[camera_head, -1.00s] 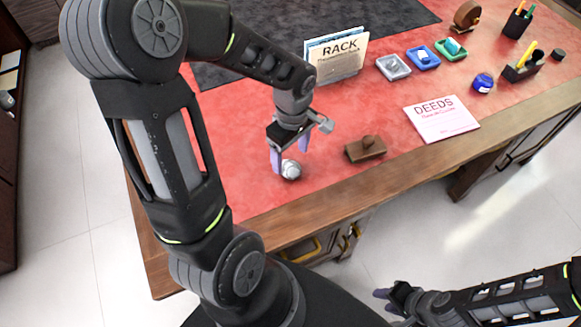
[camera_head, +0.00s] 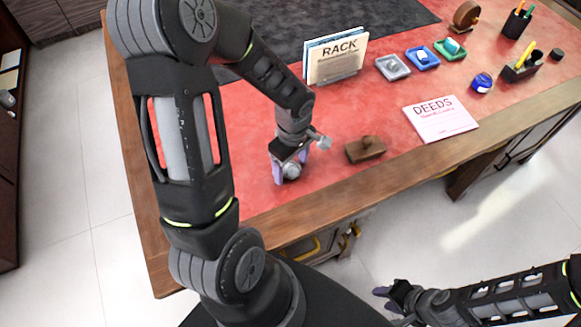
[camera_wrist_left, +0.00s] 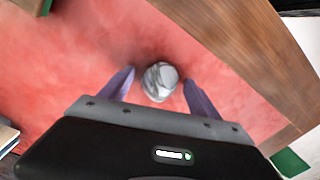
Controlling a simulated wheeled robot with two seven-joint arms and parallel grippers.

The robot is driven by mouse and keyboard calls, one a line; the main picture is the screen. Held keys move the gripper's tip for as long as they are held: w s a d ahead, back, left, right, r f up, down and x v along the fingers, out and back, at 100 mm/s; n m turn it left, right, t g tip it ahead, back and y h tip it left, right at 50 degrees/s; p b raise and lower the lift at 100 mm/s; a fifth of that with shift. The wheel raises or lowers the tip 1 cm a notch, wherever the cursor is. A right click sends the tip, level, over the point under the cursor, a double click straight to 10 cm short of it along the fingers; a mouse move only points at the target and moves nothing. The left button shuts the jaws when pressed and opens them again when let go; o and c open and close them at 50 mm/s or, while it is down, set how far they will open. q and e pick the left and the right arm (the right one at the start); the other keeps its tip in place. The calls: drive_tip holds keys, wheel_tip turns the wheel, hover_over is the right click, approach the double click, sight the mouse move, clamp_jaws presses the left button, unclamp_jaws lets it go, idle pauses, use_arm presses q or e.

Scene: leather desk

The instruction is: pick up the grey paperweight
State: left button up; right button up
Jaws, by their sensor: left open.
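The grey paperweight (camera_head: 291,171) is a small rounded lump on the red leather desk top, near its front edge. It also shows in the left wrist view (camera_wrist_left: 160,82), between the two purple fingers. My left gripper (camera_head: 288,172) is open and low over the desk, with a finger on each side of the paperweight. In the left wrist view the gripper (camera_wrist_left: 158,92) shows a gap on both sides of it. Whether a finger touches it cannot be told in the head view. My right gripper (camera_head: 388,298) is off the desk at the lower right; its jaw opening is too small to read.
A brown wooden stamp-like block (camera_head: 365,150) stands just right of my left gripper. Behind are a rack with papers (camera_head: 336,60) and small trays (camera_head: 392,67). A DEEDS paper (camera_head: 440,119) lies to the right. The desk's wooden edge (camera_head: 300,228) is close in front.

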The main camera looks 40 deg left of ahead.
use_arm(q)
drive_tip(key=shift+c, duration=0.3)
clamp_jaws()
idle(0.5)
